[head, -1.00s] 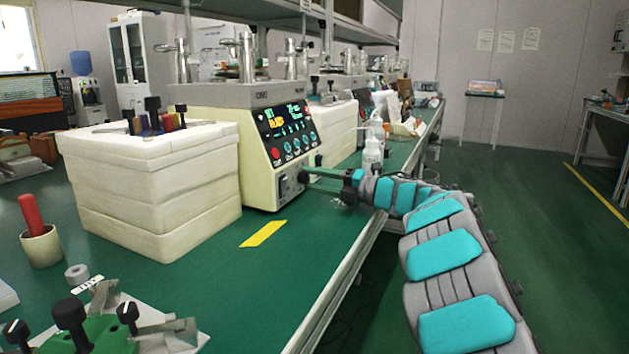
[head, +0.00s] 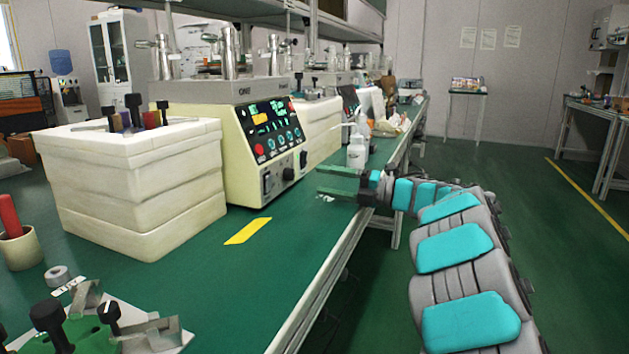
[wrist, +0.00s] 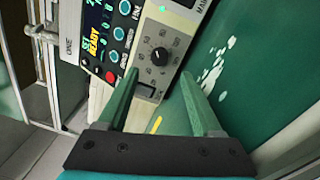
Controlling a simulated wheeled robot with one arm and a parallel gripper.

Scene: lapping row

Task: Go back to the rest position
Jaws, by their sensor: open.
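My gripper (head: 322,182) is open and empty over the green bench near its front edge. Its two green fingers point left toward the cream lapping machine (head: 240,150) and stand apart from it. In the wrist view my gripper (wrist: 152,92) has its fingers spread wide with nothing between the tips. The machine's panel (wrist: 125,40) lies beyond them, with a black knob (wrist: 160,56), a rocker switch (wrist: 145,91) and a lit display reading "SET READY". My arm reaches in from the lower right of the head view.
White foam boxes (head: 130,190) stand left of the machine. A white bottle (head: 356,151) stands on the bench just behind my gripper. A yellow strip (head: 248,231) marks the bench. A fixture (head: 90,325) and a cup (head: 20,248) are at lower left. The green floor (head: 540,230) at right is clear.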

